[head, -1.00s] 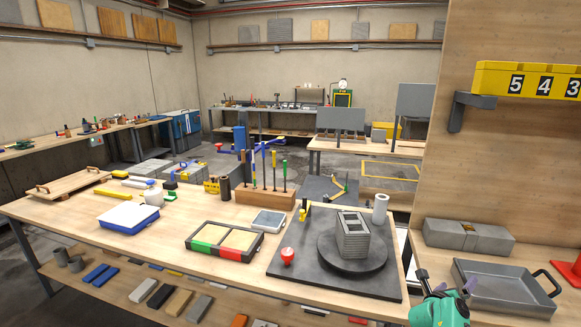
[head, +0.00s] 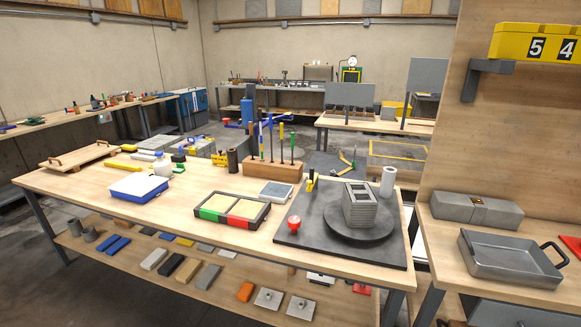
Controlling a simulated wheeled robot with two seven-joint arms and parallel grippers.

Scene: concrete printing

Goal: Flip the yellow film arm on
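A small upright yellow piece (head: 310,181), which looks like the film arm, stands at the back left of a dark square board (head: 300,243) on the workbench. It is too small to tell which way it is flipped. On the board, a grey layered block (head: 361,208) sits on a round dark turntable (head: 336,229). A white roll (head: 388,181) stands upright at the board's back right. A red knob-like piece (head: 294,223) is at its front left. Neither gripper shows clearly, and nothing touches the yellow piece.
A framed tray with green and red front parts (head: 231,208) and a small grey scale-like plate (head: 276,194) lie left of the board. A wooden tool block (head: 262,173) stands behind. At right, a grey metal pan (head: 512,262) sits on another bench beside a wooden panel (head: 455,160).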

